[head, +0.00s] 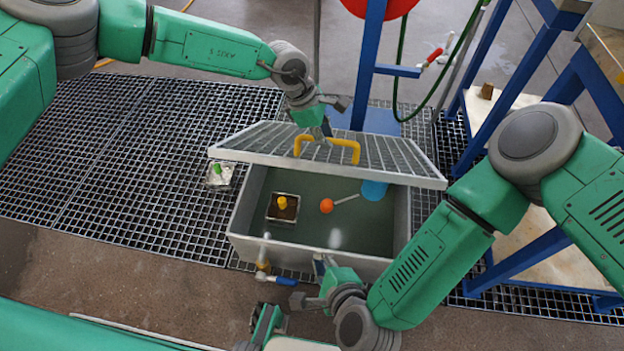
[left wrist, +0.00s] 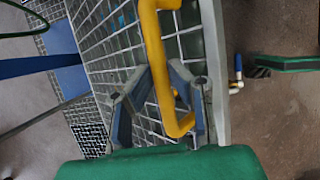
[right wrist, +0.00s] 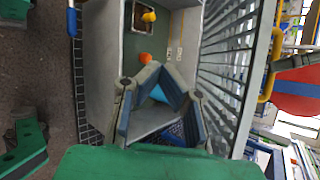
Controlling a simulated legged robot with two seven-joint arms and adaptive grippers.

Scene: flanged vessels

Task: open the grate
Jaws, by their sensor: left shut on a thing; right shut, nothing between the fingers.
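The grate (head: 235,147) is a grey metal lid with a yellow handle (head: 347,145). It stands tilted over the grey open tank (head: 240,232), its near edge raised and the inside showing below it. My left gripper (head: 325,128) is shut on the yellow handle. In the left wrist view the handle (left wrist: 155,50) runs between the fingers (left wrist: 163,78). My right gripper (head: 320,266) is at the tank's near wall, below the grate and apart from it. In the right wrist view its fingers (right wrist: 172,75) are shut and empty, with the grate (right wrist: 222,75) to the right.
In the tank are a small box with a yellow knob (head: 283,204), an orange ball (head: 326,206) with a rod, and a blue cylinder (head: 374,190). A blue-handled valve (head: 285,281) sticks out in front. Blue posts (head: 367,60) and a blue-framed table (head: 540,255) stand behind and right.

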